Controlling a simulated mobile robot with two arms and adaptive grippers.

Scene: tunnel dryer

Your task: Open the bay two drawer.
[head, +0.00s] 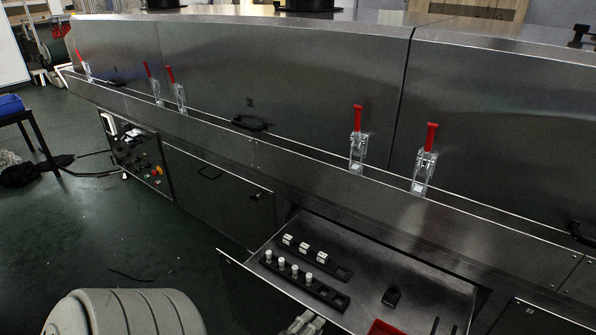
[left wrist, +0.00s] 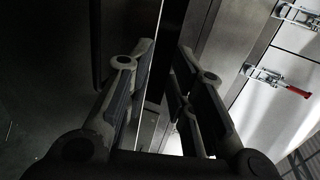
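A drawer (head: 345,240) under the long steel dryer is pulled out, its inside showing from above. No bay number can be read on it. Its front panel (head: 232,275) is dark, and its handle is not visible in the head view. My left gripper (head: 306,322) shows at the bottom edge of the head view, by the drawer's front. In the left wrist view the fingers of my left gripper (left wrist: 166,55) are spread with a gap between them. Dark and steel surfaces lie beyond; I cannot tell whether a finger touches the drawer. My right gripper is not in view.
The drawer holds black racks (head: 318,290) with white pieces, a black block (head: 391,296) and a red tray (head: 385,328). A closed panel with a handle (head: 210,172) and a control panel (head: 135,150) are to the left. Red-handled latches (head: 426,150) line the dryer above.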

